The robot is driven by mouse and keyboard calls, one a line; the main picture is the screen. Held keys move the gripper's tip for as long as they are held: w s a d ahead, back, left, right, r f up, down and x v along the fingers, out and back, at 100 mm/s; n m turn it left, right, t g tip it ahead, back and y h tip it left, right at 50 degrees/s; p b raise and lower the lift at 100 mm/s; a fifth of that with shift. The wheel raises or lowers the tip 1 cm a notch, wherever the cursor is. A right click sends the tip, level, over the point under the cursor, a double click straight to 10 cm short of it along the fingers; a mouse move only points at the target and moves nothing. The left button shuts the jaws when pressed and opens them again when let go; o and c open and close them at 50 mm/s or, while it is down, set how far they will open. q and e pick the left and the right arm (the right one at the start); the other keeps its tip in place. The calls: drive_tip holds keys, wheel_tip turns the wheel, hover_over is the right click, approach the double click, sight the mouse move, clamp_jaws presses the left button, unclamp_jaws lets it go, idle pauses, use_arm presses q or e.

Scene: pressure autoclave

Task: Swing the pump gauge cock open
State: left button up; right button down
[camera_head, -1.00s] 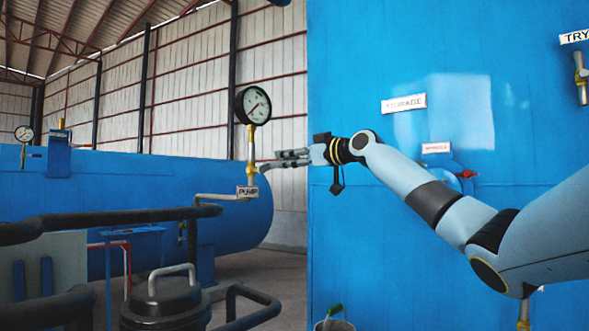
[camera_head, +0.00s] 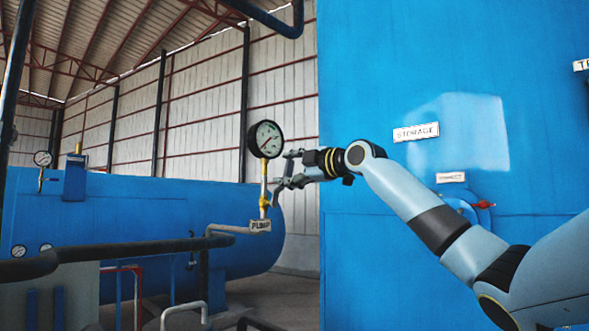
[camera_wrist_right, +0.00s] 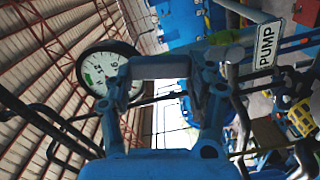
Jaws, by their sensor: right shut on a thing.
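The pump gauge (camera_head: 265,139) has a white dial in a black rim and stands on a thin stem. Below it is the brass pump gauge cock (camera_head: 264,203), above the PUMP label (camera_head: 260,226). My right gripper (camera_head: 276,188) reaches in from the right and is shut on the cock's handle, just beside the stem. The handle is too small and covered to make out. In the right wrist view, the gauge (camera_wrist_right: 108,68) is left of my right gripper's fingers (camera_wrist_right: 168,68), and the PUMP label (camera_wrist_right: 267,45) is at the right. My left gripper is out of view.
A dark pipe (camera_head: 120,251) runs toward the PUMP label from the left. A blue horizontal tank (camera_head: 140,220) lies behind it.

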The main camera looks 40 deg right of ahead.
drive_tip(key=a+n, duration=0.1)
drive_tip(key=a+n+p, duration=0.1)
drive_tip(key=n, duration=0.1)
drive_tip(key=shift+s+a+f, duration=0.1)
drive_tip(key=shift+a, duration=0.15)
idle(0.5)
drive_tip(key=shift+c, duration=2)
unclamp_jaws()
drive_tip(key=shift+a, duration=0.1)
drive_tip(key=s, duration=0.7)
drive_tip(key=shift+s+d, duration=0.25)
drive_tip(key=shift+d, duration=0.05)
